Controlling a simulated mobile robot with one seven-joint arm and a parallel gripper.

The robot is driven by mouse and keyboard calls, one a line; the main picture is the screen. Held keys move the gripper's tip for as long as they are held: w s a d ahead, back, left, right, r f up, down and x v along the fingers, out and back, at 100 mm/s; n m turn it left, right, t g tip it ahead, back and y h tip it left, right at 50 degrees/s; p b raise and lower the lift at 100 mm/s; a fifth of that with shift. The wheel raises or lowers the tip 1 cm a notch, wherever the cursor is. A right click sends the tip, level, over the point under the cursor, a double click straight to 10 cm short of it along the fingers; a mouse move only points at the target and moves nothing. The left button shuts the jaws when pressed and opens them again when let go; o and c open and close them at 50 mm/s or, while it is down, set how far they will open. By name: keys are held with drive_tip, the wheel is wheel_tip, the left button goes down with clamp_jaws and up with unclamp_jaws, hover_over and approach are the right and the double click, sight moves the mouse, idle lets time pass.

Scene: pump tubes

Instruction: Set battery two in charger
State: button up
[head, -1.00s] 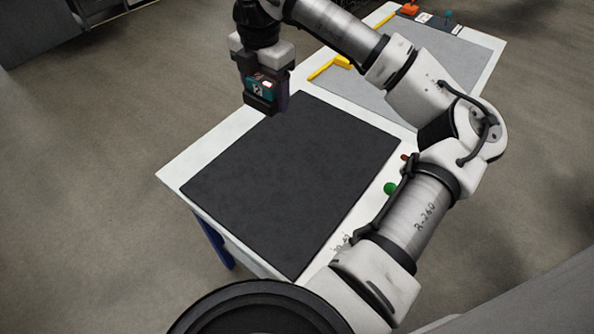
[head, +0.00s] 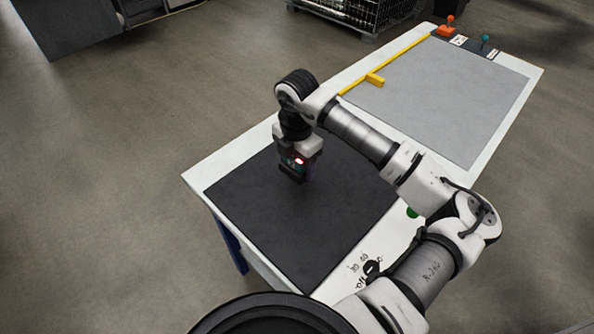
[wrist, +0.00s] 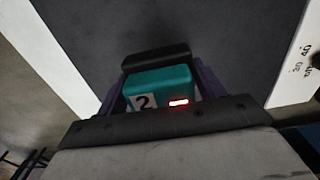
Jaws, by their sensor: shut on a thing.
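My gripper (head: 292,177) is shut on a teal and dark battery (head: 293,163), held above the black mat (head: 250,220). In the wrist view the battery (wrist: 160,88) shows a white label with a "2" and a small lit red display. It sits between the fingers of my gripper (wrist: 160,92). Whether its underside touches the mat is hard to tell. I cannot identify a charger for certain in these frames.
The white table (head: 215,172) carries the black mat and a grey mat (head: 450,95). A yellow rail (head: 385,68) runs along the grey mat's far side. An orange item (head: 446,30) and a teal-knobbed item (head: 485,39) stand at the far end. A green button (head: 412,212) is partly behind my arm.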

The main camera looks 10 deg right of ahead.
sight(297, 174)
drive_tip(key=shift+f+p, duration=0.35)
drive_tip(key=shift+f, duration=1.8)
drive_tip(key=shift+f, duration=0.1)
drive_tip(key=shift+f, duration=0.15)
drive_tip(key=o, duration=1.2)
drive_tip(key=shift+r, duration=0.2)
